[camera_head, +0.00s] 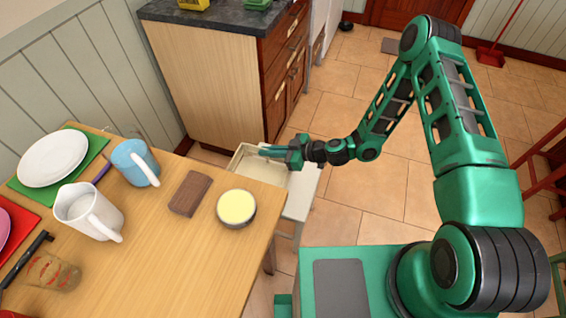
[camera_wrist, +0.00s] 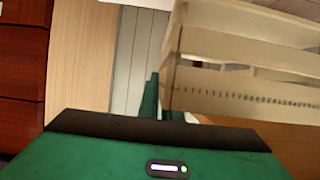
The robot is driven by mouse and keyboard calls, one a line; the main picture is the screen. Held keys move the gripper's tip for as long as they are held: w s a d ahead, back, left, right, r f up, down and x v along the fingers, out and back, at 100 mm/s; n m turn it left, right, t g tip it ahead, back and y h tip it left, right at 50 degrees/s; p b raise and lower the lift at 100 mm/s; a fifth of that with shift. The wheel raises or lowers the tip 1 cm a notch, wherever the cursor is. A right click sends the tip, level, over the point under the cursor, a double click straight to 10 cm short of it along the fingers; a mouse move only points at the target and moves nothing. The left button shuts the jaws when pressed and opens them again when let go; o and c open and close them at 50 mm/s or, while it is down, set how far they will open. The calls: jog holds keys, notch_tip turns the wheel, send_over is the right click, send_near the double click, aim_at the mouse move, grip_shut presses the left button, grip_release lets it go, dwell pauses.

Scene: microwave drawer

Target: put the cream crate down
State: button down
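The cream crate (camera_head: 240,160) is an open, shallow box beyond the far right edge of the wooden table, which hides part of it. My gripper (camera_head: 266,152) reaches in from the right at its rim. In the wrist view the crate (camera_wrist: 240,95) fills the upper right, close to my gripper (camera_wrist: 160,100). One green finger stands along the outside of the crate's wall; the other is mostly hidden by the crate. My gripper looks shut on that wall. Whether the crate's underside touches anything is hidden.
A white surface on legs (camera_head: 300,195) stands beside the wooden table (camera_head: 150,255), under my arm. The table holds a brown block (camera_head: 190,193), a round tin (camera_head: 236,207), a blue mug (camera_head: 134,162) and a white jug (camera_head: 88,212). A cabinet (camera_head: 215,85) stands behind.

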jog(key=shift+w+d+f, duration=1.05)
jog(key=shift+d+f, duration=0.05)
jog(key=shift+f, duration=0.45)
jog(key=shift+w+d+f, duration=1)
jog(key=shift+d+f, duration=0.1)
jog(key=shift+f, duration=0.5)
jog(key=shift+w+d+f, duration=1.05)
jog(key=shift+d+f, duration=0.05)
jog(key=shift+f, duration=0.45)
jog(key=c, duration=2)
grip_release()
jog(key=v, duration=1.2)
jog(key=shift+d, duration=0.1)
